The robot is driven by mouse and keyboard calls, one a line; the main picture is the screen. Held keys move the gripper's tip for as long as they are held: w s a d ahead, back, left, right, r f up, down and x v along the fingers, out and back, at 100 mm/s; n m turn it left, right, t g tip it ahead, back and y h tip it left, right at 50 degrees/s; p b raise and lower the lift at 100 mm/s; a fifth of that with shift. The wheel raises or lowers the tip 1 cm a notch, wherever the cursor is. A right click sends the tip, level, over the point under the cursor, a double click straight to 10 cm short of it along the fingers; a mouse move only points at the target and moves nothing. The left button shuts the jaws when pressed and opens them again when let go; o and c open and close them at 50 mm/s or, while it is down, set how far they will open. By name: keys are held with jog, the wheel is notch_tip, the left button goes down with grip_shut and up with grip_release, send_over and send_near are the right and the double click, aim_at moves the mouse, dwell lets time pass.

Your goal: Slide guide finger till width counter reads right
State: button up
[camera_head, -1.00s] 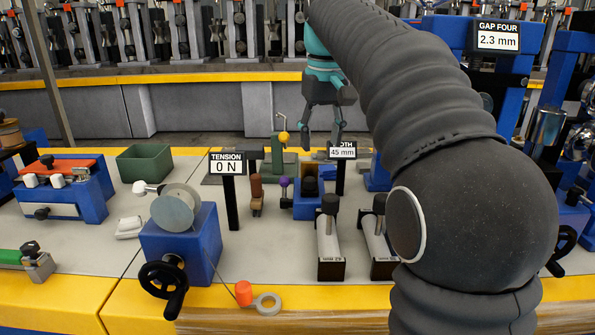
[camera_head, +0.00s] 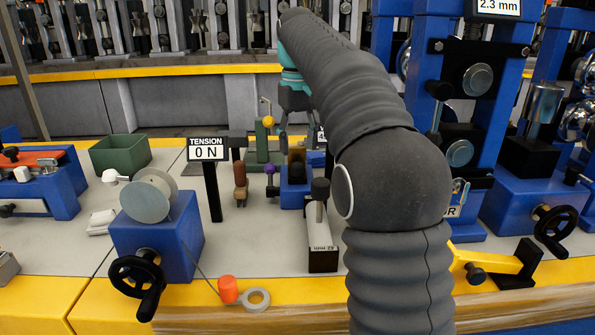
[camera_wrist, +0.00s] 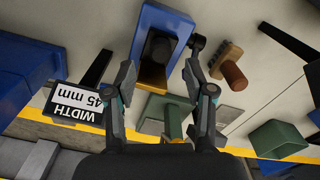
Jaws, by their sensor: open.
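The width counter (camera_wrist: 78,103) shows upside down in the wrist view and reads 45 mm. In the head view it is almost wholly hidden behind my arm. A blue guide block (camera_head: 296,190) stands on the bench with a dark upright piece on it. The blue block also shows in the wrist view (camera_wrist: 150,22), with a black and brown piece (camera_wrist: 153,72) at its end. I cannot tell which part is the guide finger. My gripper (camera_wrist: 158,76) is open, its fingertips apart on either side of the brown piece's line. In the head view my gripper (camera_head: 298,130) hangs above and behind the block.
A purple-knobbed pin (camera_head: 270,170) and a brown-handled brush (camera_head: 240,180) stand left of the block. The tension sign (camera_head: 206,149) reads 0 N beside a spool (camera_head: 150,196). A 42 mm gauge (camera_head: 322,240) lies in front. A green bin (camera_head: 120,155) is at left.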

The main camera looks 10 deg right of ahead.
aim_at(298, 164)
jog(key=shift+f+b, duration=0.6)
jog(key=shift+f, duration=2.05)
jog(key=shift+c, duration=0.3)
grip_shut()
